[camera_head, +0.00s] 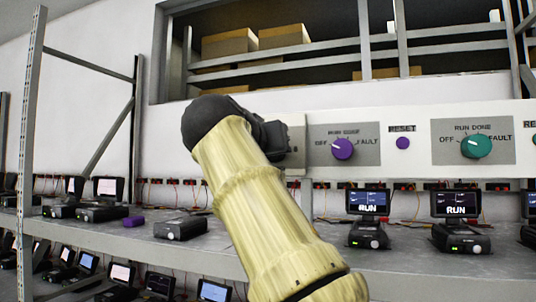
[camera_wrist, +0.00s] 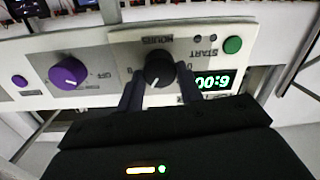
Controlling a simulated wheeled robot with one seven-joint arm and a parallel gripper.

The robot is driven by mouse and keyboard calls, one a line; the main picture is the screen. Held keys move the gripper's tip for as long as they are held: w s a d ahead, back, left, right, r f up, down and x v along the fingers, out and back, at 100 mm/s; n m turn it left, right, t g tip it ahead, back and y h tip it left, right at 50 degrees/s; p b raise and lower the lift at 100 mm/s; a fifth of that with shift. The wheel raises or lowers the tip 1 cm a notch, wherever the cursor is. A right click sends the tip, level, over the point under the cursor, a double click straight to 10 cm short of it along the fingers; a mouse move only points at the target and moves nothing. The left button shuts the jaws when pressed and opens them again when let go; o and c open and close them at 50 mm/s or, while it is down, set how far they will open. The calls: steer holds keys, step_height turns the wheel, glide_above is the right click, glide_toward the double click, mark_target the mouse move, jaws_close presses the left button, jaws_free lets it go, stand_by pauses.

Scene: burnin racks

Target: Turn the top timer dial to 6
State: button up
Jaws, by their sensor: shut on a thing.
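The timer dial (camera_wrist: 159,71) is a black round knob with a white pointer line, on a light panel marked HOURS, seen upside down in the wrist view. A green digital display (camera_wrist: 212,82) beside it appears to read 6:00, also upside down. My gripper (camera_wrist: 159,84) is at the dial, with one dark finger on each side, shut on it. In the head view my arm covers the dial and display, and the fingers are hidden behind it.
A green START button (camera_wrist: 232,45) is close to the dial. A purple OFF/FAULT knob (camera_head: 343,148), purple RESET button (camera_head: 403,143) and teal knob (camera_head: 477,146) are along the panel. Below, a shelf (camera_head: 300,258) carries several small devices with screens, one reading RUN (camera_head: 368,203).

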steer(key=shift+m, duration=0.5)
steer(key=o, duration=0.8)
steer(key=shift+c, duration=0.2)
steer(key=shift+o, duration=1.1)
steer(key=shift+w, duration=0.15)
steer(key=shift+s, duration=0.2)
steer(key=b+v, duration=0.3)
steer(key=v, duration=1.4)
